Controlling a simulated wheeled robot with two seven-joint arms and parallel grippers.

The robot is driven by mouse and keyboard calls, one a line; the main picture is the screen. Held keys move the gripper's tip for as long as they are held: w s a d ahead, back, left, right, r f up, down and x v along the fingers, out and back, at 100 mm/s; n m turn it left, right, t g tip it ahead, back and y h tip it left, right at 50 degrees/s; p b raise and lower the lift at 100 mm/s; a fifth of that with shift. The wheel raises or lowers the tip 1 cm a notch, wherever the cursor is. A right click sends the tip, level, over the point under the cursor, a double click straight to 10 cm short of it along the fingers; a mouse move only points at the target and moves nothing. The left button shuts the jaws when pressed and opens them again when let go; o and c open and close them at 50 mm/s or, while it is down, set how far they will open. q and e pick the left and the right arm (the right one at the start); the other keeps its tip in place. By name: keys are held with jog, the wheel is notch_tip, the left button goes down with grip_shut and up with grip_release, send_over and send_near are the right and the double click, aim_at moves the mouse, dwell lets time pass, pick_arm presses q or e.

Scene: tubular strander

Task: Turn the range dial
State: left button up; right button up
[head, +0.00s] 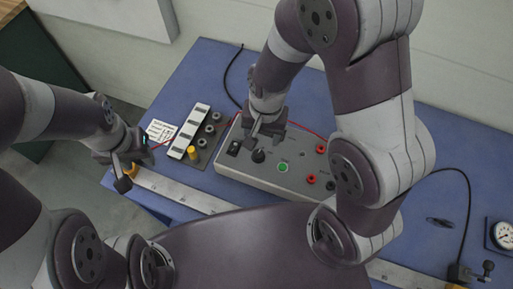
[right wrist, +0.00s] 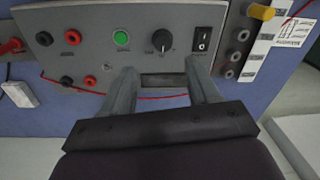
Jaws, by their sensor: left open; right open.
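The black dial (head: 258,156) sits on the top face of a grey instrument box (head: 300,182), between a black switch and a green button. In the right wrist view the dial (right wrist: 162,40) shows a white pointer mark; its lettering is too small to read. My right gripper (head: 264,133) is above the box, close to the dial. In the right wrist view its fingers (right wrist: 160,72) are open with nothing between them, and the dial shows beyond the tips, apart from them. My left gripper (head: 122,180) is open at the table's left edge, away from the box.
The box also carries a black switch (right wrist: 202,40), a green button (right wrist: 121,38) and red and black sockets. A terminal strip with a yellow cap (head: 192,152) stands left of it. A metal rail (head: 180,190) runs along the front; a gauge (head: 503,234) is far right.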

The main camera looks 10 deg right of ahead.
aim_at(258, 153)
jog(key=f, duration=0.3)
jog(key=f+b, duration=0.1)
jog(key=f, duration=0.2)
jog(key=w+f+b, duration=0.1)
jog(key=f, duration=0.2)
jog(key=shift+a+f, duration=0.3)
jog(key=shift+a, duration=0.05)
jog(key=shift+s+f, duration=0.2)
jog(key=shift+f, duration=0.2)
jog(key=shift+w, duration=0.1)
jog(key=c, duration=1)
